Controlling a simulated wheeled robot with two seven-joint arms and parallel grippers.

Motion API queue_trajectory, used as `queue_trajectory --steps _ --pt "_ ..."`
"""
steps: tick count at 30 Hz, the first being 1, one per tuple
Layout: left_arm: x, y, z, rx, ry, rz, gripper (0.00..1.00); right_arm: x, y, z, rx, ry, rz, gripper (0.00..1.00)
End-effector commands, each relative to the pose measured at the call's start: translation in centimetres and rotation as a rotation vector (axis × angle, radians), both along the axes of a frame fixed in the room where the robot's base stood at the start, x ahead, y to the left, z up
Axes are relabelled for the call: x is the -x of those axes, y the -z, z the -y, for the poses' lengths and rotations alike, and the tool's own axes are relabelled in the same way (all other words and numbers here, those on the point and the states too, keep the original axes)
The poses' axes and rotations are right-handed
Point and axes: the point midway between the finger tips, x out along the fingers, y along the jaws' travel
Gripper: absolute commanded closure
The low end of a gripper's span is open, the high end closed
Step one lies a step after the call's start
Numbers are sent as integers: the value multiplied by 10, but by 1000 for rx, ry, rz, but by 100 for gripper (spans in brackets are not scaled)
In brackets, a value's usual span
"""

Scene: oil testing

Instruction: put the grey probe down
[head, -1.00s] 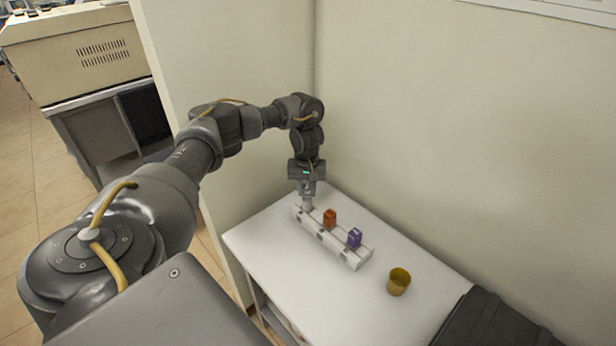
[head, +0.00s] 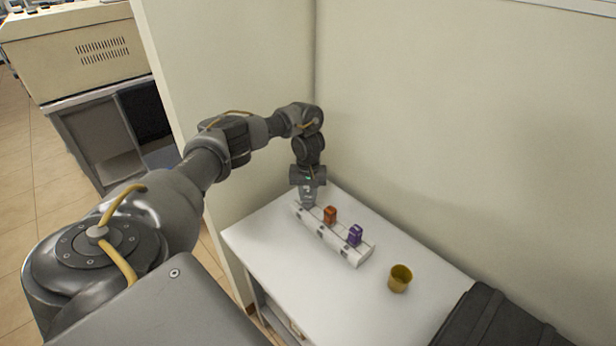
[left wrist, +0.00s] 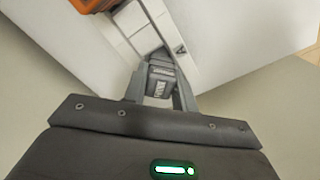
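The grey probe (left wrist: 161,78) is between the fingers of my left gripper (left wrist: 160,75) in the left wrist view, and the fingers look closed on its sides. In the head view my left gripper (head: 307,201) points down at the far left end of the white rack (head: 336,245). The rack also shows in the left wrist view (left wrist: 140,27). The probe's lower end is hidden, so I cannot tell how deep it sits in the rack. My right gripper is not in view.
An orange probe (head: 330,215) and a purple probe (head: 355,235) stand in the same rack. A yellow cup (head: 400,279) stands on the white table (head: 290,271) at right. Walls close in behind and left. A dark ribbed object (head: 495,322) is at lower right.

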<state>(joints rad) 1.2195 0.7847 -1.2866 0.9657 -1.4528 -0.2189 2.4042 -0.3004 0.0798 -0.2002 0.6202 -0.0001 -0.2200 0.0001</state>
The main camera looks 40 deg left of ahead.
Motion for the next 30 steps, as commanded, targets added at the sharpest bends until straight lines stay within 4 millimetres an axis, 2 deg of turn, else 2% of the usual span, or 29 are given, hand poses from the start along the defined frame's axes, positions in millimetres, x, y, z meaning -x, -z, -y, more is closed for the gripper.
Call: queue_trajectory --steps 1,5,15,20,24,30 --pt "0 0 0 0 0 0 67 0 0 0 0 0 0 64" --pt "0 0 0 0 0 0 51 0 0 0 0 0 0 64" --pt "-1 -4 0 -1 0 2 51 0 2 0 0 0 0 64" --pt "-1 -33 0 0 2 4 51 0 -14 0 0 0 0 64" --pt "-1 -64 -1 -2 1 4 51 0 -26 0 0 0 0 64" --pt "-1 -101 0 -1 2 3 51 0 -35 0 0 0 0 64"
